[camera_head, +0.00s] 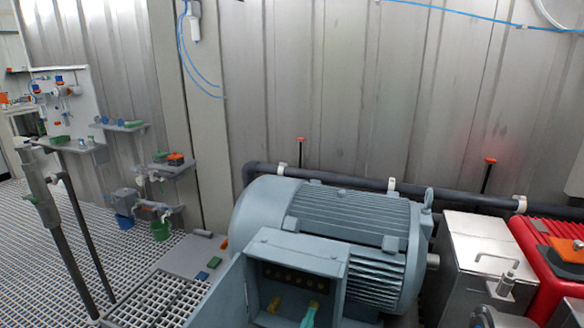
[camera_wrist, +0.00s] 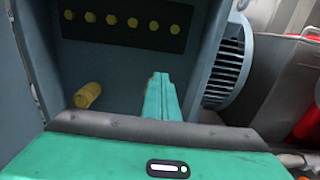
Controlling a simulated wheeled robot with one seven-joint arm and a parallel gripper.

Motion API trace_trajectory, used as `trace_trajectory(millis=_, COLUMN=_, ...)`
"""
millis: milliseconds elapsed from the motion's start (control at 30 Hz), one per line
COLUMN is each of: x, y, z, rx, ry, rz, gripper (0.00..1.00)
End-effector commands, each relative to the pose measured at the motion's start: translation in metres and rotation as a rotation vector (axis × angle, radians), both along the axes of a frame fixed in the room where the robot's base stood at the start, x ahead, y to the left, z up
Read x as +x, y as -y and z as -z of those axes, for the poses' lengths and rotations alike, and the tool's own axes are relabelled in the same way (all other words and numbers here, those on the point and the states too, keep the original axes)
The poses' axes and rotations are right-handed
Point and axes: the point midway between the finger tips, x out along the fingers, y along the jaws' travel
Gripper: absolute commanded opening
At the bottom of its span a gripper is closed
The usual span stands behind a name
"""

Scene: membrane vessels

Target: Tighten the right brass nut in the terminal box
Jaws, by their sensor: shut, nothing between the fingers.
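The open terminal box (camera_head: 257,293) is on the front of a large grey-blue motor, low in the head view. Inside it are a dark block (camera_wrist: 112,32) with a row of several brass studs and, lower down, a left brass nut (camera_wrist: 87,95). In the head view, the left nut (camera_head: 273,304) and a bit of the right brass nut (camera_head: 314,304) show. My gripper (camera_head: 309,313) is at the right nut; I cannot tell whether it touches. In the wrist view my teal fingers (camera_wrist: 159,80) are shut together and hide the right nut.
The finned motor (camera_head: 345,212) rises behind the box. The box's hinged door (camera_head: 222,297) stands open at the left. A steel tank (camera_head: 478,255) and a red unit (camera_head: 545,265) stand at the right. Grating (camera_head: 150,300) covers the floor at the left.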

Motion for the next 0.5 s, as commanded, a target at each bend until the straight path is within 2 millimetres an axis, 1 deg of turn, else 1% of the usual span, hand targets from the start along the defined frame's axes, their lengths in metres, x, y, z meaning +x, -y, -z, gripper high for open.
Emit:
trace_trajectory(millis=200, x=-0.021, y=-0.009, z=0.0, rx=0.001, ry=-0.001, rz=-0.002, gripper=0.0)
trace_trajectory(millis=500, x=-0.048, y=-0.018, z=-0.001, rx=0.0, ry=0.001, rz=-0.002, gripper=0.0)
